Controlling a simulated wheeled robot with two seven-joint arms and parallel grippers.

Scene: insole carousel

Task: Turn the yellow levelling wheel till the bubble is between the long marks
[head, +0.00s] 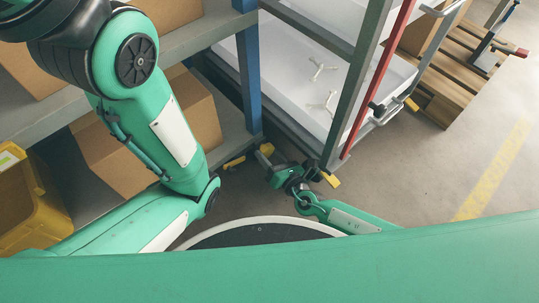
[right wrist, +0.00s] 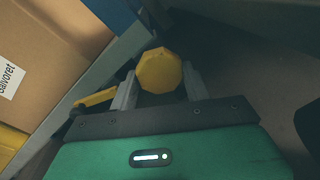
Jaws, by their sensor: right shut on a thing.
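The yellow levelling wheel (right wrist: 159,70) shows in the right wrist view as a faceted yellow knob. It sits between the two grey fingers of my right gripper (right wrist: 160,86), which is shut on it. In the head view my right gripper (head: 266,158) is low near the floor, at the foot of the blue rack post.
Shelves with cardboard boxes (head: 188,112) stand at the left, with a blue post (head: 248,75). A yellow lever (right wrist: 95,98) lies left of the fingers. A grey frame with white trays (head: 350,75) and a red bar (head: 378,75) stands behind.

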